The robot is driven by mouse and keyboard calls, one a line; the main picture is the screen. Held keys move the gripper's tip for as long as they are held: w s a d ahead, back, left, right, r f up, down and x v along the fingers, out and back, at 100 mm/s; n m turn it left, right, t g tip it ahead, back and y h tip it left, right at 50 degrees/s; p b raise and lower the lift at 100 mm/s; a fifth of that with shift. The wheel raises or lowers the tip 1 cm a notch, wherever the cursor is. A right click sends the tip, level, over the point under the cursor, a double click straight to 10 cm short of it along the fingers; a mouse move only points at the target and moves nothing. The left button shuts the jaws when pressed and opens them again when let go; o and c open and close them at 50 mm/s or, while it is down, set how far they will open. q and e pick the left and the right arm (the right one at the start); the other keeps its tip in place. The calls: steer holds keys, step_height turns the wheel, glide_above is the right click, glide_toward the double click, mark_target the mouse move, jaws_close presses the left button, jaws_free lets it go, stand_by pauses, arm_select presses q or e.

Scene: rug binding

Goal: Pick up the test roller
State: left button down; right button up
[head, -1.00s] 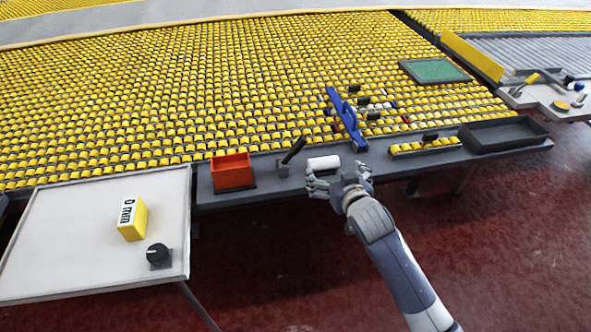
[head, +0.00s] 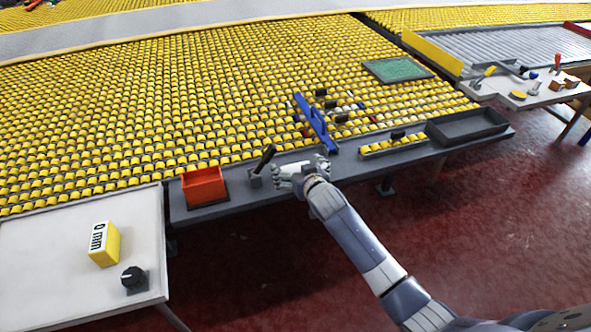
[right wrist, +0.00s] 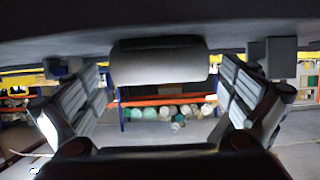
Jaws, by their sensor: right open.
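The test roller, a pale white cylinder (head: 296,167), lies on the grey ledge along the front of the yellow roller bed. My right gripper (head: 300,178) is at the ledge and hides part of it. In the right wrist view the roller (right wrist: 160,66) looks grey in shadow and sits between the spread fingers of the gripper (right wrist: 166,88). My left gripper is not in view.
An orange-red bin (head: 204,186) and a dark lever (head: 262,164) stand left of the roller. A blue-handled tool (head: 313,122) lies behind it to the right. A black tray (head: 466,127) is farther right. A white table (head: 60,265) stands front left.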

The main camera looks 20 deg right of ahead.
steer(key=shift+x, duration=0.8)
steer(key=c, duration=1.2)
steer(key=shift+r, duration=0.15)
